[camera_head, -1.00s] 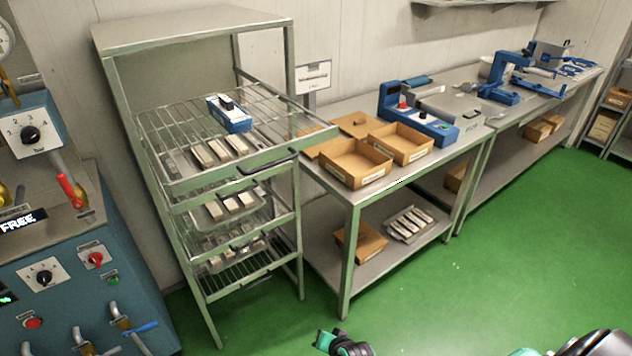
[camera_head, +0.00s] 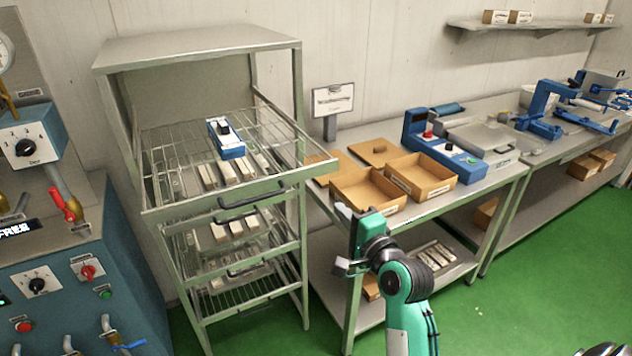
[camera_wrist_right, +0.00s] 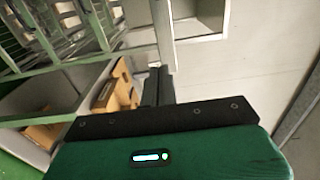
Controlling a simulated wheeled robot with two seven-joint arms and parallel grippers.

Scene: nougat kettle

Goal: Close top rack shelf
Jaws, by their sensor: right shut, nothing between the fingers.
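The metal rack (camera_head: 197,44) stands at the left. Its top shelf (camera_head: 312,168) is a wire tray pulled out past the rack's front posts. It carries a blue-and-white device (camera_head: 226,138) and several pale bars (camera_head: 228,172), and has a dark handle (camera_head: 250,197) on its front. My right gripper (camera_head: 350,246) is shut and empty, to the right of the shelf's front and apart from it, before the table. In the right wrist view its fingers (camera_wrist_right: 157,86) point toward the rack's metal frame (camera_wrist_right: 162,30). My left gripper is out of view.
Lower wire shelves (camera_head: 225,262) hold more bars. The table (camera_head: 490,180) beside the rack carries open cardboard boxes (camera_head: 422,178) and a blue machine (camera_head: 470,160). A teal control cabinet (camera_head: 75,290) stands at the left.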

